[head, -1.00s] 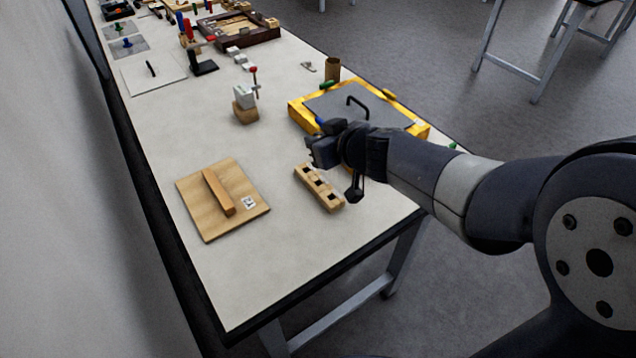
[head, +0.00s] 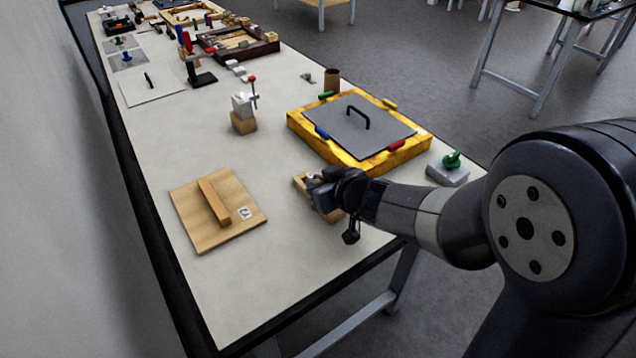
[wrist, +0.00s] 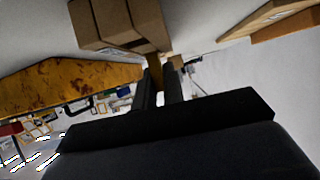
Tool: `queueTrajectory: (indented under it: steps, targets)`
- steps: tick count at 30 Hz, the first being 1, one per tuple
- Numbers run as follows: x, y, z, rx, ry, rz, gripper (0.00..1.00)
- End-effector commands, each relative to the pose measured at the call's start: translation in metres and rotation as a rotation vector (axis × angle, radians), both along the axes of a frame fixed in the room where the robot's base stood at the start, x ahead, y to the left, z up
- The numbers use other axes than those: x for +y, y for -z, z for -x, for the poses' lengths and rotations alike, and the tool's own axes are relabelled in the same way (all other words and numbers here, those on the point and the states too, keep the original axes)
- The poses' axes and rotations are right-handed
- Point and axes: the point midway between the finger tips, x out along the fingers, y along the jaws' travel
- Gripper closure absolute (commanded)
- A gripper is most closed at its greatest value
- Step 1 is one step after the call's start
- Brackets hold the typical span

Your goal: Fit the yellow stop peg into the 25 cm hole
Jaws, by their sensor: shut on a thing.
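My gripper (head: 318,190) is low over the slotted wooden block (head: 300,181) and hides much of it. In the wrist view my gripper (wrist: 158,82) is shut on a small tan-yellow piece (wrist: 155,68), which shows only between the fingertips. I cannot tell for sure that it is the yellow stop peg. The wooden block (wrist: 112,22) is just beyond the fingertips in the wrist view; whether the piece touches it or sits in it is unclear. No 25 cm marking is readable.
A yellow frame (head: 370,163) with a grey handled panel and coloured tabs stands behind my gripper. A wooden board (head: 190,225) with a raised bar lies to the left. A grey block (head: 447,176) with a green knob is at the right edge. The near table is clear.

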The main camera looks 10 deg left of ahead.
Motion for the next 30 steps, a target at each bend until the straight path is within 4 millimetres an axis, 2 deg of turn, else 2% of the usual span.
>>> queueTrajectory:
  steps: [10, 11, 18, 30]
  targets:
    - [0.0002, 0.0043, -0.0002, 0.0, 0.0, -0.001, 1.0]
    - [0.0002, 0.0027, -0.0002, 0.0, 0.0, -0.001, 0.88]
    - [0.0002, 0.0024, 0.0, 0.001, 0.0, -0.001, 0.68]
    - [0.0, -0.0039, 0.0001, 0.0, 0.0, 0.001, 0.68]
